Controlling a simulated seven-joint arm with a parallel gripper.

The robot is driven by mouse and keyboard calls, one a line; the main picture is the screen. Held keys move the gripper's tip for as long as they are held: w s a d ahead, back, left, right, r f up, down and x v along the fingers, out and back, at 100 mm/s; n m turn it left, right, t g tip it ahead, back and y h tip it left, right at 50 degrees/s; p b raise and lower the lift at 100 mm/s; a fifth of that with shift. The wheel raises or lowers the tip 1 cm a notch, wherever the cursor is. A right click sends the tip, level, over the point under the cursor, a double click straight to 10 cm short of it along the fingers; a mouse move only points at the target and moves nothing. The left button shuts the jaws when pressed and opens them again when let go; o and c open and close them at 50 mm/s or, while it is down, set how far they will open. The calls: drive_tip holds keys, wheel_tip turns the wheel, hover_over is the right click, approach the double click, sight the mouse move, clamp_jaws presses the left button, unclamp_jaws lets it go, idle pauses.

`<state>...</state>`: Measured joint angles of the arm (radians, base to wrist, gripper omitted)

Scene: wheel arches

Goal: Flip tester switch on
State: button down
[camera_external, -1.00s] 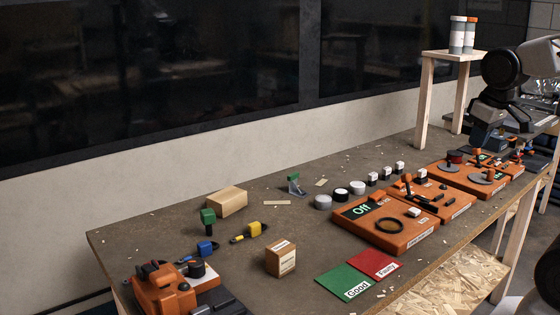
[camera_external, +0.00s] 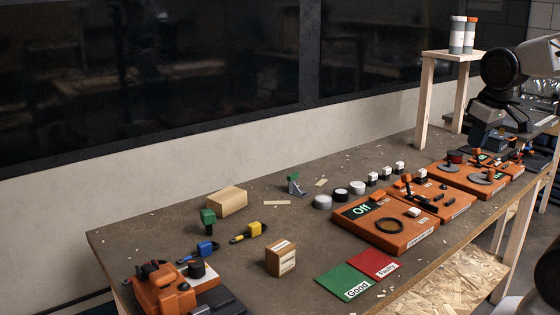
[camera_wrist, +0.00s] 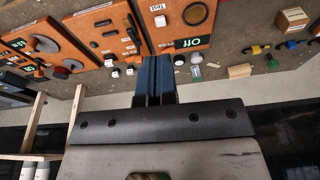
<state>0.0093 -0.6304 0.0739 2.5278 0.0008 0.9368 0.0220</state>
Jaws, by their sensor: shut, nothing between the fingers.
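The orange tester box (camera_external: 398,234) sits on the bench and its display (camera_external: 360,211) reads "Off". A black ring (camera_external: 389,226) and a small white switch (camera_external: 414,212) are on its top. In the wrist view the tester (camera_wrist: 172,34) appears upside down, with its "Off" display (camera_wrist: 187,43), the ring (camera_wrist: 195,13) and the white switch (camera_wrist: 160,21) beside a "TEST" label. My gripper (camera_wrist: 153,60) has blue fingers, shut and empty. In the external view my gripper (camera_external: 482,143) hangs over the far right of the bench, away from the tester.
Other orange boxes with levers (camera_external: 440,198) and discs (camera_external: 474,178) stand right of the tester. Green (camera_external: 344,281) and red (camera_external: 378,263) mats lie in front of it. Small cylinders (camera_external: 340,195) line up behind it. A wooden stand (camera_external: 427,105) rises at the back right.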

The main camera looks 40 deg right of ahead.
drive_tip(key=w+a+f+m+t+y, duration=0.15)
drive_tip(key=w+m, duration=0.25)
drive_tip(key=w, duration=0.4)
drive_tip(key=w+a+f+m+y, duration=0.2)
drive_tip(key=w+f+m, duration=0.15)
drive_tip(key=w, duration=0.35)
drive_tip(key=m+t, duration=0.3)
drive_tip(key=m, duration=0.7)
hover_over(385, 194)
drive_tip(key=a, duration=0.2)
wheel_tip(385, 194, down, 8)
drive_tip(key=shift+a, duration=0.15)
drive_tip(key=shift+f+g+y, duration=0.25)
drive_tip(key=shift+d+f, duration=0.3)
drive_tip(key=shift+f, duration=1.1)
drive_tip(key=shift+d+f, duration=0.3)
drive_tip(key=shift+f, duration=1.1)
drive_tip(key=shift+d+f, duration=0.3)
drive_tip(key=shift+f, duration=1.1)
drive_tip(key=shift+d+f, duration=0.2)
drive_tip(key=shift+f, duration=0.6)
drive_tip(key=shift+r, duration=0.2)
drive_tip(key=shift+a+r, duration=0.15)
drive_tip(key=shift+r, duration=0.5)
